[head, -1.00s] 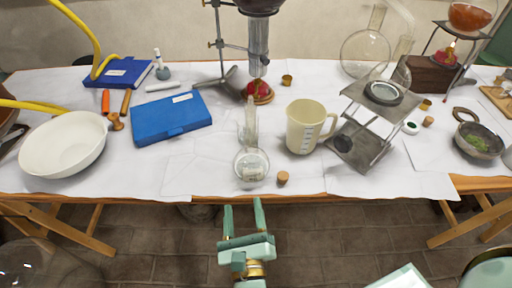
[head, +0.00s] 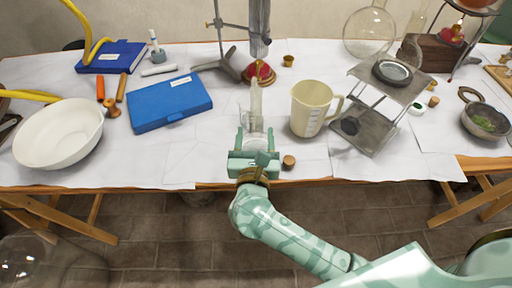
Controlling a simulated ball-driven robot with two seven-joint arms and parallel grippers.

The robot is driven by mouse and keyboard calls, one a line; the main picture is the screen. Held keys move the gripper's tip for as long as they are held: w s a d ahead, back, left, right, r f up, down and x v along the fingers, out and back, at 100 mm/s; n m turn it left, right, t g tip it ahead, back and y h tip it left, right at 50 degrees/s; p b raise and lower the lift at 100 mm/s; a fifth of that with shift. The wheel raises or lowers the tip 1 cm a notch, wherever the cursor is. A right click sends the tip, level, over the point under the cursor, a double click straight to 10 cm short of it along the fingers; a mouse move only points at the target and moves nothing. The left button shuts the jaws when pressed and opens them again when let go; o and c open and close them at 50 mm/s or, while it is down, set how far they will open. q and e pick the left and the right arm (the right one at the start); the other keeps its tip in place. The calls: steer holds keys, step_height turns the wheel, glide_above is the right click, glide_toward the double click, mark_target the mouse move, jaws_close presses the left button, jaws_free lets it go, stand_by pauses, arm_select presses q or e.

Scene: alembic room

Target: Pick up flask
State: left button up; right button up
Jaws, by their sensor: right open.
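A clear glass flask (head: 256,112) with a tall narrow neck stands upright near the front edge of the table, left of the beige jug. My right gripper (head: 256,134) is open at the table's front edge, with its two fingers pointing at the flask's round body, one at each side of it in the picture. The gripper's palm hides the lower part of the flask. I cannot tell whether the fingers touch the glass. My left gripper is not in view.
A cork (head: 289,161) lies just right of the gripper. A beige jug (head: 311,108) and a metal stand (head: 372,131) are to the right. A blue case (head: 169,103) and a white bowl (head: 60,134) are to the left. A burner (head: 259,72) stands behind.

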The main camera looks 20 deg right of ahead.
steer(key=x, duration=0.3)
steer(key=shift+w+d+r, duration=0.1)
steer(key=shift+d, duration=0.05)
jaws_close()
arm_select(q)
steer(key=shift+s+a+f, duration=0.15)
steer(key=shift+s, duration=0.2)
arm_select(e)
steer(key=shift+r, duration=0.15)
